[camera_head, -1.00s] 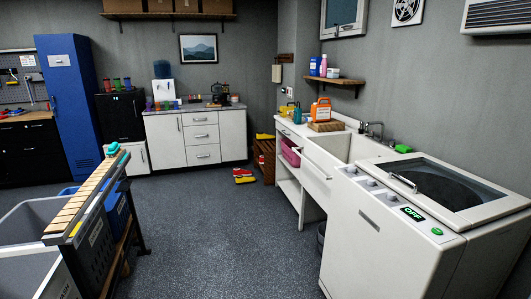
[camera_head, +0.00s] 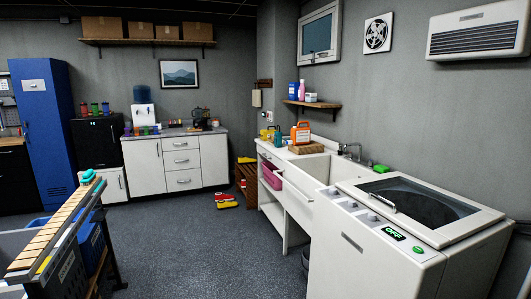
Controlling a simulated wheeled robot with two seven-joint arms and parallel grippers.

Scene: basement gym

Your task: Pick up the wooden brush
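I cannot make out a wooden brush for certain in the head view. The white sink counter (camera_head: 272,150) on the right carries a wooden board (camera_head: 306,148), an orange bottle (camera_head: 300,134) and a green sponge-like item (camera_head: 380,168). Small items at the counter's far end are too small to tell apart. Neither of my grippers is in view.
A white washer (camera_head: 365,245) with a lit display stands at the front right. A wooden-slatted rack (camera_head: 45,240) with bins is at the front left. Red and yellow items (camera_head: 226,201) lie on the floor near white cabinets (camera_head: 143,165). The middle floor is clear.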

